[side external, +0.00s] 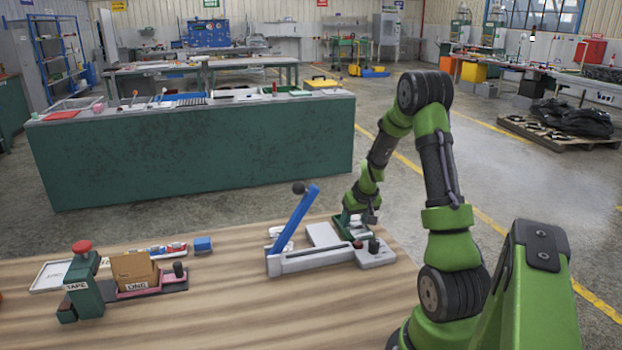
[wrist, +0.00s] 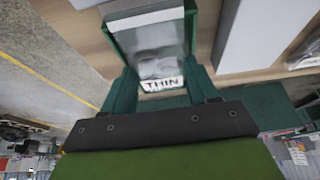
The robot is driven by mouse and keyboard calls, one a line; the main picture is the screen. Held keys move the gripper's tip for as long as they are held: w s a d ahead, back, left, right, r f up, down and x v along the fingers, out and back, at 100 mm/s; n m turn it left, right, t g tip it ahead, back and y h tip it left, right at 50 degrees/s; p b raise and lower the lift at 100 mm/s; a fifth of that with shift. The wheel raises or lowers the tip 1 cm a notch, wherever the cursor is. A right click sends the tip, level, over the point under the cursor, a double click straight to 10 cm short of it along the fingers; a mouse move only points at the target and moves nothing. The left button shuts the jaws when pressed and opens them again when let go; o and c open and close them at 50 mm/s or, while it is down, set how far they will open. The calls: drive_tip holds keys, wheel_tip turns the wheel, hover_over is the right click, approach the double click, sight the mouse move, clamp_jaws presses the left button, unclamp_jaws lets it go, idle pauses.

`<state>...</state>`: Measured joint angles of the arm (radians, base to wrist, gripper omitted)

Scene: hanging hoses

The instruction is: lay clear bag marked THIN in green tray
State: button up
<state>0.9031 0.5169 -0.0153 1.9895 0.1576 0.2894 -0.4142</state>
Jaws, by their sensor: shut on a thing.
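The clear bag marked THIN (wrist: 158,60) shows in the wrist view, its white label between my fingers. My gripper (wrist: 162,88) is shut on the label end of the bag. The green tray (wrist: 122,46) lies under the bag in the wrist view, its rim showing on both sides. I cannot tell whether the bag touches the tray floor. In the side view my gripper (side external: 352,222) is low at the green tray (side external: 352,233), near the table's far right edge; the bag cannot be made out there.
A grey device with a raised blue lever (side external: 295,222) stands left of my gripper. The front middle of the table is clear.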

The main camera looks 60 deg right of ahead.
sight(362, 233)
drive_tip(key=o, duration=1.1)
drive_tip(key=shift+f, duration=0.1)
drive_tip(key=shift+a, duration=0.1)
drive_tip(key=v, duration=1.3)
drive_tip(key=shift+w+d+r, duration=0.1)
drive_tip(key=shift+d+r, duration=0.1)
